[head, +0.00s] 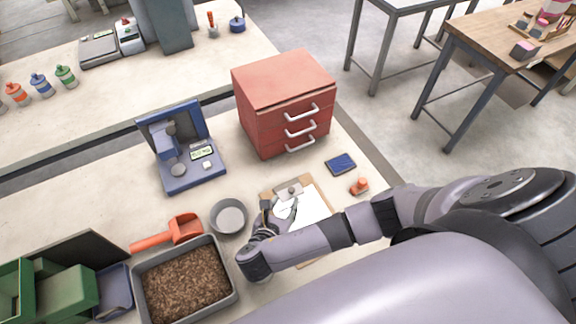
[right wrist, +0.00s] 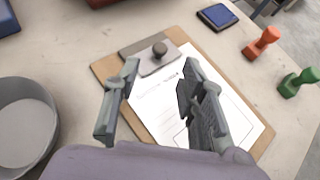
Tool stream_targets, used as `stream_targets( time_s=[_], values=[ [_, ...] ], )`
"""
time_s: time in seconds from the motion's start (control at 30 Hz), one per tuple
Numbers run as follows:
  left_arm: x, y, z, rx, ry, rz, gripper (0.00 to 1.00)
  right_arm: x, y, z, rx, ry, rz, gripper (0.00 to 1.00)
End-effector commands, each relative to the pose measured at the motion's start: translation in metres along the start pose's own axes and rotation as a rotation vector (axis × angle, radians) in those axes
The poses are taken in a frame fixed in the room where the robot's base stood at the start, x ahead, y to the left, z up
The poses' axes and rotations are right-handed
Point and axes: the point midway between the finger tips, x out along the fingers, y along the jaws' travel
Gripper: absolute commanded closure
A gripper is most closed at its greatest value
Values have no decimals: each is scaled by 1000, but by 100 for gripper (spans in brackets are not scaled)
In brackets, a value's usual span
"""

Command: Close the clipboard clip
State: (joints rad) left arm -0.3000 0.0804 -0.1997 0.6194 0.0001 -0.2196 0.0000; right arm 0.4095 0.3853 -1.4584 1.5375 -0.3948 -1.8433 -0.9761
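The clipboard (head: 268,190) is a brown board lying flat on the bench with a white sheet (head: 312,206) on it. It also shows in the right wrist view (right wrist: 106,69). My right gripper (head: 280,209) is over the board, just short of the clip. In the right wrist view its fingers (right wrist: 160,72) are apart with nothing between them. My left gripper is out of view.
A grey bowl (head: 229,216) and a pellet tray (head: 139,290) stand left of the board. A blue ink pad (head: 341,164), an orange stamp (head: 359,186) and a green stamp (right wrist: 298,82) are on the right. A red drawer cabinet (head: 262,122) and a blue scale (head: 190,180) stand behind.

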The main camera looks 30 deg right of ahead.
Motion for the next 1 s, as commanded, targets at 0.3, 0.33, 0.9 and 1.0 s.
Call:
stream_targets(
  time_s=[0.3,0.33,0.9,1.0],
  values=[
    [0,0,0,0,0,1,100,-50,0,-1,-2,2,1,62],
    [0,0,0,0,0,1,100,-52,0,-1,-2,1,0,62],
    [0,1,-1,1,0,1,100,-55,-1,-1,-2,0,-1,62],
    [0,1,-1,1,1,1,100,-55,-1,-1,-2,0,-1,62]
  ],
)
